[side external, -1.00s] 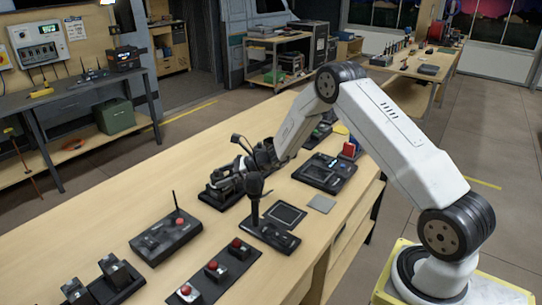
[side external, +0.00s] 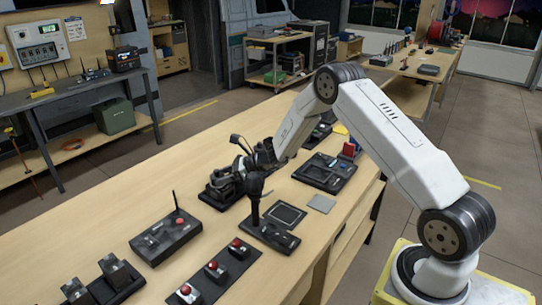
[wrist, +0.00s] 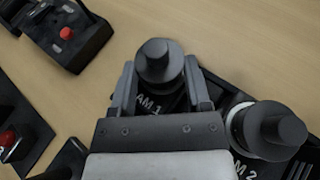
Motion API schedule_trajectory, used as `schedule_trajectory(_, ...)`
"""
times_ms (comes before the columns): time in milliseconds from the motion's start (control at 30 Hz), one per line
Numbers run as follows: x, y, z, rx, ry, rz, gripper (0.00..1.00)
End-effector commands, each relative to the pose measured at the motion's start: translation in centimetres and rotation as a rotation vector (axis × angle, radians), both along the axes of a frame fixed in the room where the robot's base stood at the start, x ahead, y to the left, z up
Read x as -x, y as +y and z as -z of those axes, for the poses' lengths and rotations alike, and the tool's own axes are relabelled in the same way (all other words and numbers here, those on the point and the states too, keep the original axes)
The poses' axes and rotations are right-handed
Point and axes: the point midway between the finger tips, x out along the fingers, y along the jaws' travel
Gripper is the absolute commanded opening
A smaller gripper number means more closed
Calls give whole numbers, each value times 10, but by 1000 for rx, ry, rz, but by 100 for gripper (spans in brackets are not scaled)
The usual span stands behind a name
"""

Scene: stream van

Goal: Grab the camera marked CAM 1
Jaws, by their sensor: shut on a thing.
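The camera marked CAM 1 (wrist: 158,62) is a dark body with a round black top, at the upper middle of the wrist view. Its label shows partly as "AM 1"; the first letter is hidden. My gripper (wrist: 161,88) has one finger on each side of it and is shut on it. In the side external view my gripper (side external: 232,176) is low over a black base on the bench, and the camera is mostly hidden there. A similar camera, its label ending in "M 2" (wrist: 270,130), stands close to the right in the wrist view.
A black box with a red button and an antenna (side external: 166,238) lies in front on the wooden bench (side external: 150,205). A strip of red buttons (side external: 214,268) and an upright black microphone-like piece (side external: 255,193) are near. Bare bench lies left of my gripper.

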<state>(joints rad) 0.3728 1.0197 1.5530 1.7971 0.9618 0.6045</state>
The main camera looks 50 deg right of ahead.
Motion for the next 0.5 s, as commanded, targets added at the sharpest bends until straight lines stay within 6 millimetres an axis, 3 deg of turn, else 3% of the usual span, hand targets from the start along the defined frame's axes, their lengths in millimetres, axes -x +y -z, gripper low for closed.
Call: schedule_trajectory(500,-1,0,-10,0,-5,0,0)
